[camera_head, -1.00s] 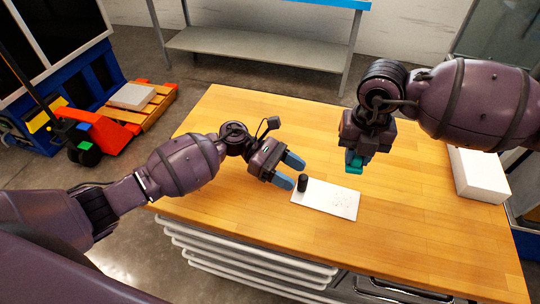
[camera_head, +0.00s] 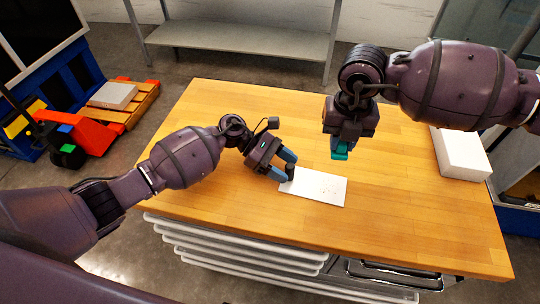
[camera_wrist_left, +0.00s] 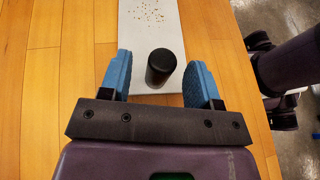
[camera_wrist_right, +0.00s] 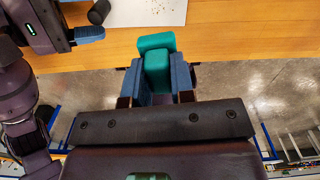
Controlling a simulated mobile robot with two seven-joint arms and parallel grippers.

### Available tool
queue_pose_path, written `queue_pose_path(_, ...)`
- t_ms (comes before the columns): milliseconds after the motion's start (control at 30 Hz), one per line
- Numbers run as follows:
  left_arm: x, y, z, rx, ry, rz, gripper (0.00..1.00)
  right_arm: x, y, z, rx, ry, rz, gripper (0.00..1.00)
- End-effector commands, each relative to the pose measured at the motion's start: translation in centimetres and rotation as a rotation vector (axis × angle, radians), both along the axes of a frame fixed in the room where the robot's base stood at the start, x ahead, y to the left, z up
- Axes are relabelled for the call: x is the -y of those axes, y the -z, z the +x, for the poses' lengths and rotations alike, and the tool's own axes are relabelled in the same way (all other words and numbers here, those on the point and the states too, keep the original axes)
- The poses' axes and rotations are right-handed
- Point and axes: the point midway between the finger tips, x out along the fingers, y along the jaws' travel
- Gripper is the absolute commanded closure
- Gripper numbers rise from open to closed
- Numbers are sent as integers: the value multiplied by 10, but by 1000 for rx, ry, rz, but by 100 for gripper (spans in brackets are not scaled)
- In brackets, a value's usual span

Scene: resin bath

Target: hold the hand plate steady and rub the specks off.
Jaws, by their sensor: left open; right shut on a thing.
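The white hand plate (camera_head: 322,190) lies flat on the wooden bench, with small brown specks (camera_wrist_left: 150,13) on its far part in the left wrist view. A black upright knob (camera_wrist_left: 161,66) stands at its near end; it also shows in the head view (camera_head: 290,173). My left gripper (camera_head: 287,166) is open, its blue fingers on either side of the knob with gaps to both. My right gripper (camera_head: 340,148) is shut on a teal block (camera_wrist_right: 156,62) and holds it above the bench, apart from the plate.
The wooden bench (camera_head: 420,220) is mostly clear around the plate. A white box (camera_head: 460,154) stands at its right side. A grey shelf (camera_head: 240,40) stands behind, and a red pallet truck (camera_head: 85,135) is on the floor at left.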

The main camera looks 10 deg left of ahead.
Motion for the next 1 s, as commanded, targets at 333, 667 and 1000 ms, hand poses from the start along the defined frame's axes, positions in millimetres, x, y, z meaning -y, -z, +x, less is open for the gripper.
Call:
queue_pose_path(333,29,13,-7,-1,0,1,43,0,0,0,0,0,0,96)
queue_pose_path(667,31,13,-7,-1,0,1,43,0,0,0,0,0,0,96)
queue_pose_path(1000,30,13,-7,-1,0,1,95,0,0,0,0,0,0,96)
